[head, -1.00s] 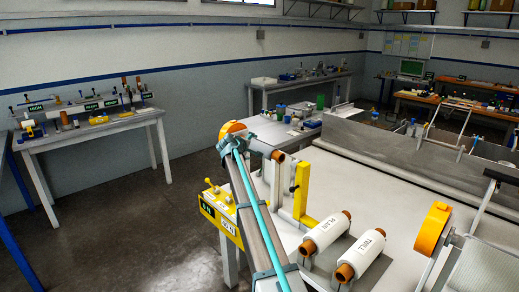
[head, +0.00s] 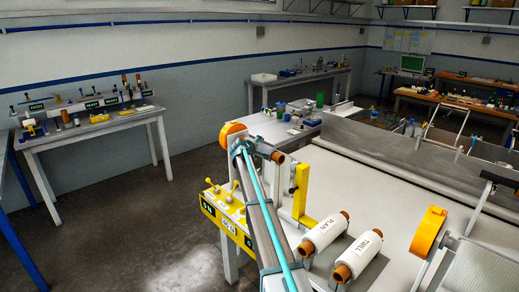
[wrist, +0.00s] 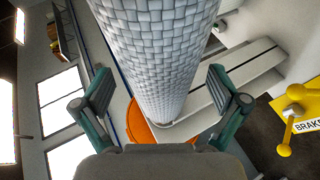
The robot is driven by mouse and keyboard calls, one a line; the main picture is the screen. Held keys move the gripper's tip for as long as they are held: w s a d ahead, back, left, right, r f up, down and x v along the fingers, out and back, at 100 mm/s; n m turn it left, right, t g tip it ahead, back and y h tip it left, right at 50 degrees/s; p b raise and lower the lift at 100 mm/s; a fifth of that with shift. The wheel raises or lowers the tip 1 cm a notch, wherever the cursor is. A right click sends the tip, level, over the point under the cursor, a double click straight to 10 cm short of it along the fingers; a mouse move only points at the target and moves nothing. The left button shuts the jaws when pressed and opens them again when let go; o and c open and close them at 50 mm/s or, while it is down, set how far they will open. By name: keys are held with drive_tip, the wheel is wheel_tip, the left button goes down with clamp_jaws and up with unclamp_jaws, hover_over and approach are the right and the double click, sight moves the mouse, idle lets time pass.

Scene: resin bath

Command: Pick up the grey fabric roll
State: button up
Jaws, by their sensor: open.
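The grey fabric roll (wrist: 155,55) fills the upper middle of the wrist view, with a woven surface and an orange disc (wrist: 138,122) at its lower end. My gripper (wrist: 160,92) is open, one finger on each side of the roll in that view, with gaps between fingers and roll. In the head view my gripper (head: 241,147) is at the far end of my arm, beside the orange disc (head: 231,134). The roll (head: 260,150) shows there only as a short part with a brown core end; my arm hides much around it.
A yellow panel (head: 226,215) with levers stands at the near left; its knob (wrist: 296,91) shows in the wrist view. A yellow upright (head: 301,190) is to the right. White rolls marked PLAIN (head: 326,232) and TWILL (head: 358,256) lie on the pale table.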

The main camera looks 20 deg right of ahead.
clamp_jaws()
idle(0.4)
drive_tip(key=shift+r, duration=0.15)
